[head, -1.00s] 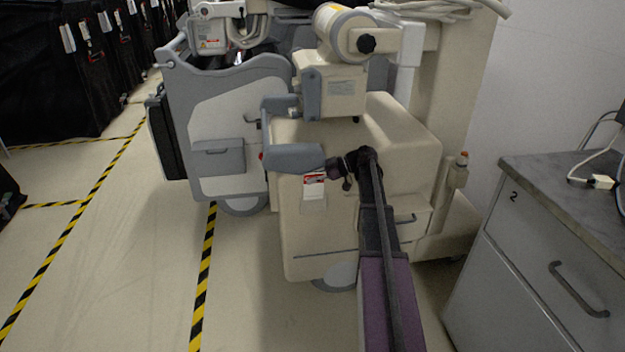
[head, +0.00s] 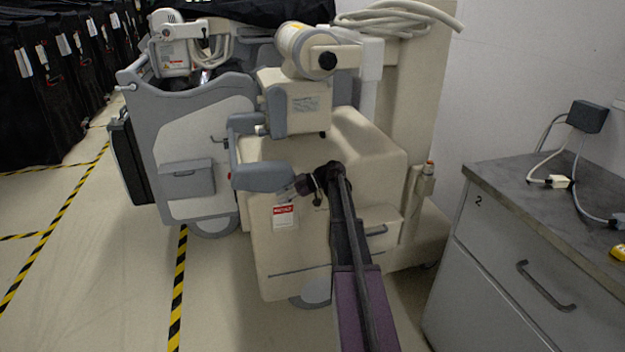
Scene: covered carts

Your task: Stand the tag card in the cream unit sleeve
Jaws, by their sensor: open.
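The tag card (head: 285,217), white with a red band at its top, is upright against the front face of the cream unit (head: 262,250). It sits where the sleeve is; the sleeve's own edges are too faint to make out, so how deep the card stands in it is hard to tell. My gripper (head: 296,188) is open, just above and to the right of the card, and looks apart from it. My arm reaches in from the bottom of the head view.
A grey padded handle (head: 262,176) juts out just left of my gripper. A grey drawer cabinet (head: 500,270) marked 2 stands at the right, with cables on its top (head: 560,195). Floor with yellow-black tape (head: 178,290) is clear at the left. Black covered carts (head: 40,90) stand far left.

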